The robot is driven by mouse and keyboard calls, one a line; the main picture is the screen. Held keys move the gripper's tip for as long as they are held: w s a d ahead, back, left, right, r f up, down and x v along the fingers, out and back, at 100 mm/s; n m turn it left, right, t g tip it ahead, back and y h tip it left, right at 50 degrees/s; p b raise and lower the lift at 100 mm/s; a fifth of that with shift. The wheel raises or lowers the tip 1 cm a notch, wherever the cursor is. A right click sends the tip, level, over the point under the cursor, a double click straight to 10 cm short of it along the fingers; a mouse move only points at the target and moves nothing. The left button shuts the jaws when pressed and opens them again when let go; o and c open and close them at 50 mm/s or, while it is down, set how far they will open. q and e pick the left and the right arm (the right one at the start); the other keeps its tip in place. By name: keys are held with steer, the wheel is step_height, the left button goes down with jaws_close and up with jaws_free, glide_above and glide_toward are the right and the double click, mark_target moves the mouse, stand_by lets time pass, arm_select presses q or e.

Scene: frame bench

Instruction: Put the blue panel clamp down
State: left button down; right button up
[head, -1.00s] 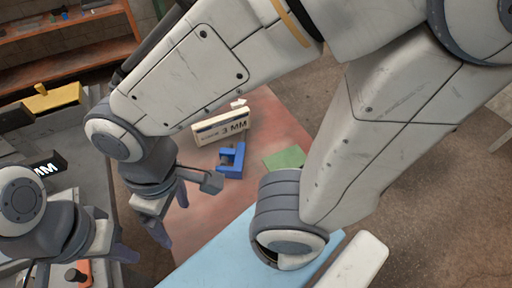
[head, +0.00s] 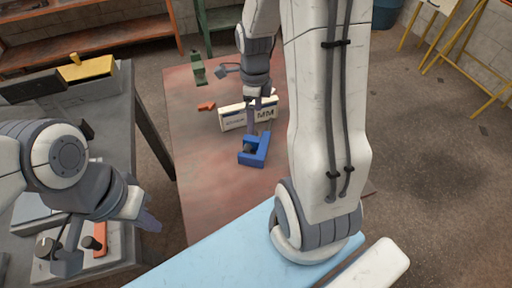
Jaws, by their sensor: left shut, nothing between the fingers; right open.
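The blue panel clamp (head: 262,150) rests on the reddish table top (head: 200,150), in front of a white box lettered MM.
The white box (head: 233,118) stands close behind the clamp. A small orange piece (head: 206,106) and a green object (head: 198,72) are at the table's far part. A light blue surface (head: 225,245) lies in front. The grey bench (head: 125,105) holds a yellow-topped box (head: 92,68).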

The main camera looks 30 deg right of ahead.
glide_above(256, 136)
step_height(256, 136, down, 5)
steer(key=shift+a+r, duration=0.1)
steer(key=shift+r, duration=0.05)
steer(key=shift+w+d+f, duration=0.1)
steer(key=shift+d+f, duration=0.1)
steer(key=shift+f, duration=1.2)
steer(key=shift+d+f, duration=0.15)
steer(key=shift+f, duration=1.2)
steer(key=shift+c, duration=0.3)
jaws_close()
